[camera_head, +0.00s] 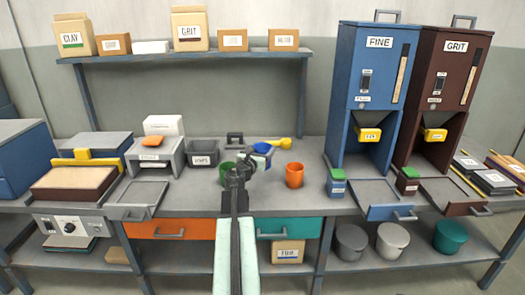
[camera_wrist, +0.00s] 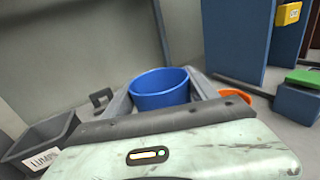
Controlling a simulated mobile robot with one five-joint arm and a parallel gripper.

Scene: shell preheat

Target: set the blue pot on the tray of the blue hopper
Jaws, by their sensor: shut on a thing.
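The blue pot (camera_head: 262,148) is at the middle of the bench, partly hidden by my gripper (camera_head: 254,159). In the wrist view the blue pot (camera_wrist: 160,92) is upright between the two grey fingers, which are shut on it. I cannot tell whether its base touches the bench. The blue hopper (camera_head: 372,75), labelled FINE, stands to the right, with a yellow spout. Its tray (camera_head: 362,192) lies in front of it at bench level and looks empty. Part of the hopper also shows in the wrist view (camera_wrist: 236,40).
An orange pot (camera_head: 294,176) stands between my gripper and the hopper. A green pot (camera_head: 227,168) is just left of my gripper. A yellow scoop (camera_head: 281,142) lies behind. The brown GRIT hopper (camera_head: 451,75) is farther right.

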